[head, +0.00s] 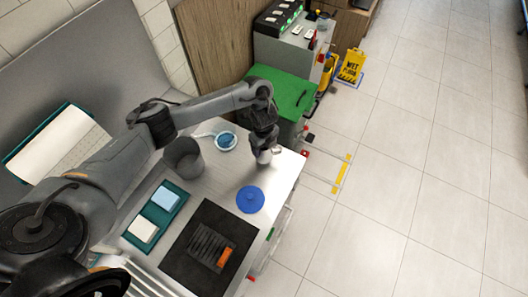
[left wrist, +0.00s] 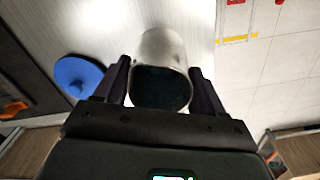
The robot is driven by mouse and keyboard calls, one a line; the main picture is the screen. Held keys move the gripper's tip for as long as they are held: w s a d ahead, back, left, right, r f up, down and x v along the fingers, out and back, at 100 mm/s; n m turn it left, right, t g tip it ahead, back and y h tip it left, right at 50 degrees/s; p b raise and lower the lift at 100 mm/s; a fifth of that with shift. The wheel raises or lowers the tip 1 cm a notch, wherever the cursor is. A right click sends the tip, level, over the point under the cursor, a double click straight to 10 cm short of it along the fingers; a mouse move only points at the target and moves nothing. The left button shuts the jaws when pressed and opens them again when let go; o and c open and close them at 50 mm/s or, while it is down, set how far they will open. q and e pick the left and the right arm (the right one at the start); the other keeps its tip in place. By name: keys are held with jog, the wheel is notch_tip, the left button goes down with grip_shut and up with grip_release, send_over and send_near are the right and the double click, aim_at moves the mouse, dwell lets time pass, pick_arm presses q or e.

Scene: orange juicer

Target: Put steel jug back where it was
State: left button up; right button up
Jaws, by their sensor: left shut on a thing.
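The steel jug (left wrist: 162,62) is between the two fingers of my left gripper (left wrist: 161,88) in the left wrist view, with its dark open mouth facing the camera. In the head view, my left gripper (head: 264,149) points down near the right edge of the counter and is shut on the jug (head: 264,157). The gripper hides most of the jug there. I cannot tell whether its base touches the counter (head: 222,182). My right gripper is not in view.
A blue disc (head: 250,199) lies in front of the jug. A grey container (head: 183,157) and a blue-and-white round item (head: 226,141) stand to the left. A black mat (head: 187,265) and a teal tray (head: 157,214) are nearer. A green surface (head: 285,95) lies behind.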

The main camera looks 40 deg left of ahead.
pick_arm(q)
notch_tip(320, 180, down, 4)
jog(key=shift+d+r+b, duration=0.1)
jog(key=shift+r+b, duration=0.15)
jog(key=shift+b, duration=0.65)
jog(key=shift+f, duration=0.1)
jog(key=shift+f, duration=0.15)
jog(key=o, duration=1.2)
jog(key=shift+o, duration=0.2)
